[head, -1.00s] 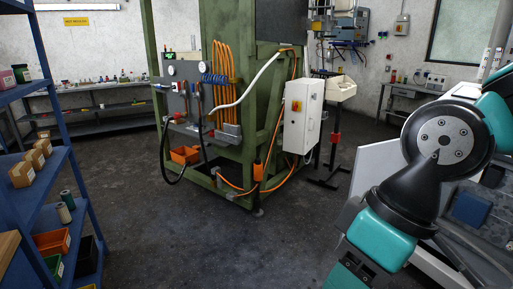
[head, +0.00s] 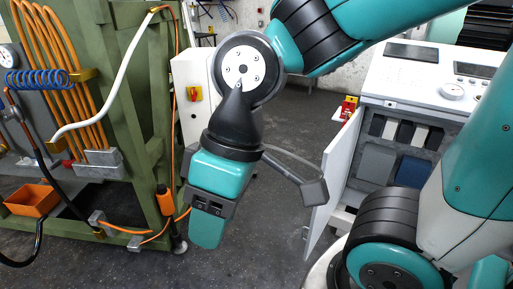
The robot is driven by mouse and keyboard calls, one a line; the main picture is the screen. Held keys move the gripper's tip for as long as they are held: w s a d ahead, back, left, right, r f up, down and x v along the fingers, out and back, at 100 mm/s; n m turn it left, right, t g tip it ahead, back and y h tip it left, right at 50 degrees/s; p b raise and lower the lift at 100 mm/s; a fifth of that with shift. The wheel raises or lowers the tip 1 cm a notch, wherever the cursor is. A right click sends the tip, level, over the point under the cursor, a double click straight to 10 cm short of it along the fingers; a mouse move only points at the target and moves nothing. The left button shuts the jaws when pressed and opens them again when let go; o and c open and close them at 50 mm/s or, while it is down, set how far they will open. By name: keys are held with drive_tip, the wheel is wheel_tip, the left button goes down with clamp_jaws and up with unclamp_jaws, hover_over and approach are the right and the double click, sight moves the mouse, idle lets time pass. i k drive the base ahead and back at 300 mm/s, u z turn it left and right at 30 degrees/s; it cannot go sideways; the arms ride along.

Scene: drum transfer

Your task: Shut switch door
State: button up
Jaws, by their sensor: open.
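A white switch box (head: 190,95) with a red and yellow rotary switch (head: 195,93) is on the right side of the green frame. My arm covers its right part, so I cannot tell how its door stands. A white cabinet (head: 415,75) at the right has a white door (head: 332,185) swung open at its left side, showing grey, white and blue parts inside. My gripper (head: 207,230) hangs pointing down in the middle, left of this door and in front of the switch box. It touches neither, as far as I see. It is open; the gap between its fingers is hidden.
The green frame (head: 125,110) with orange hoses, a white hose and an orange bin (head: 32,200) fills the left. A red and yellow item (head: 347,107) shows behind the open door. Dark floor (head: 270,240) is clear between frame and cabinet.

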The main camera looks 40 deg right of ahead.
sight(336, 159)
drive_tip(key=i, duration=1.3)
drive_tip(key=z, duration=2.4)
drive_tip(key=i, duration=0.6)
drive_tip(key=z, duration=0.3)
drive_tip(key=k, duration=0.9)
drive_tip(key=u, duration=0.35)
